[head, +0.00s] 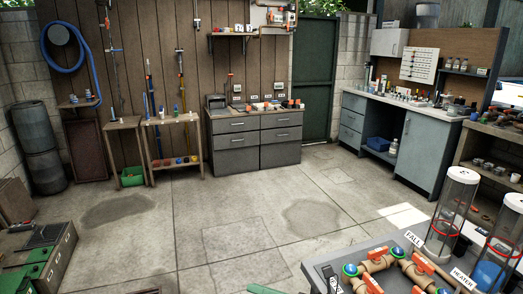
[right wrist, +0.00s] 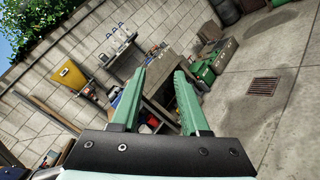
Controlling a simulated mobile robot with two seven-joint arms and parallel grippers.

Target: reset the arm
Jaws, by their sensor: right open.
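My right gripper (right wrist: 160,74) shows in the right wrist view with its two green fingers spread apart. Nothing is between them, and they point across open space toward a bench and a block wall. In the head view, only a green piece of my right gripper (head: 264,289) shows at the bottom edge, left of the near pipe bench. My left gripper is not in view.
The near bench (head: 317,268) carries valves, pipes and clear cylinders (head: 455,205) at the lower right. A grey cabinet (head: 235,143) and a blue-grey counter (head: 424,150) stand farther back. The concrete floor (head: 220,215) between is clear. A drain grate (right wrist: 263,86) lies at right.

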